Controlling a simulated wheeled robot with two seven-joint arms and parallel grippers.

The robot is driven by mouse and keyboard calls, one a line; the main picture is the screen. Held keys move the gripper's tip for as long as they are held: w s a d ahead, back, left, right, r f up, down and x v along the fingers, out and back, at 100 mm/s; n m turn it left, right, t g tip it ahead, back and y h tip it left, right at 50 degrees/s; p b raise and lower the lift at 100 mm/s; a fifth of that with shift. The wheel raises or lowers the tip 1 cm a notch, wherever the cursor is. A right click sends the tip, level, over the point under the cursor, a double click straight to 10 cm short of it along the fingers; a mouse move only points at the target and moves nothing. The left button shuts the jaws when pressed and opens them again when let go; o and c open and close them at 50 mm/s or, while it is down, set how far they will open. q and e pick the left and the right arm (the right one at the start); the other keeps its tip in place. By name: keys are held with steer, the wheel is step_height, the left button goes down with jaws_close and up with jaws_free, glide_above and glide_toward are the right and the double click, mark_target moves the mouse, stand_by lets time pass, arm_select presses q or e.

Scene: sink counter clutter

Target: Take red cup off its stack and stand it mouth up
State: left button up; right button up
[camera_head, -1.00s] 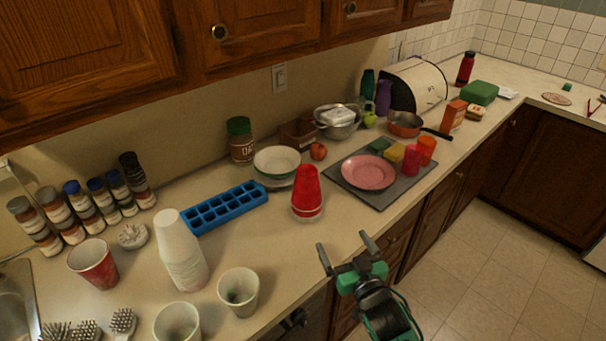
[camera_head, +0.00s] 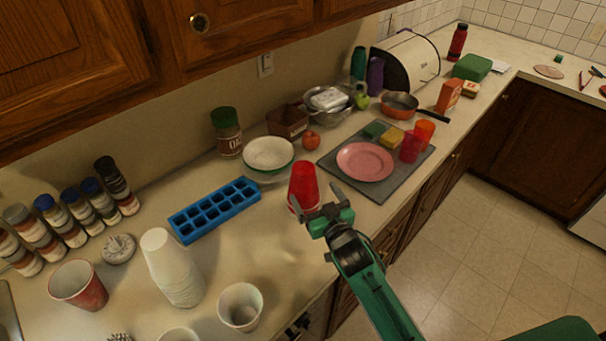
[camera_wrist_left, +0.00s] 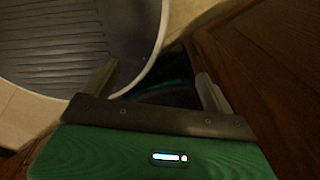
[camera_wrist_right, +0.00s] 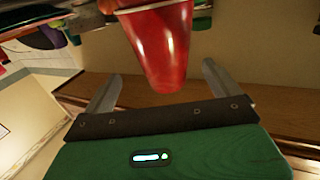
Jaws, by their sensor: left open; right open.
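The red cup (camera_head: 303,180) stands mouth down, narrow end up, on the counter; its lower part is partly hidden by my right gripper. What lies under it cannot be made out now. My right gripper (camera_head: 318,203) is open at the cup's near right side. In the right wrist view the red cup (camera_wrist_right: 160,45) shows with its narrow end between the open fingers (camera_wrist_right: 160,73), apart from them; its pale rim is at the picture's top. My left gripper (camera_wrist_left: 157,72) is open and empty, seen only in the left wrist view.
A blue ice tray (camera_head: 214,210) and bowl (camera_head: 268,153) lie behind. A grey mat (camera_head: 385,188) with a pink plate (camera_head: 365,161) is right.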

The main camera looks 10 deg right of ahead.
mark_target(309, 189)
steer(key=shift+w+a, duration=0.1)
steer(key=shift+w, duration=0.75)
steer(key=shift+w+a, duration=0.1)
steer(key=shift+w+r+p, duration=0.15)
steer(key=shift+w+p, duration=0.1)
steer(key=shift+p, duration=0.2)
steer(key=w+p, duration=0.1)
steer(key=w+a, duration=0.1)
steer(key=w, duration=0.1)
steer(key=shift+a+p, duration=0.1)
steer(key=shift+p, duration=0.25)
steer(key=shift+w+a+f, duration=0.1)
steer(key=shift+w+f, duration=0.1)
steer(key=shift+w, duration=0.45)
arm_select(q)
steer(key=r, duration=0.1)
steer(key=w+r, duration=0.1)
steer(key=r, duration=0.1)
steer(key=shift+w+d+r, duration=0.1)
steer(key=shift+w, duration=0.05)
arm_select(e)
steer(key=c, duration=1)
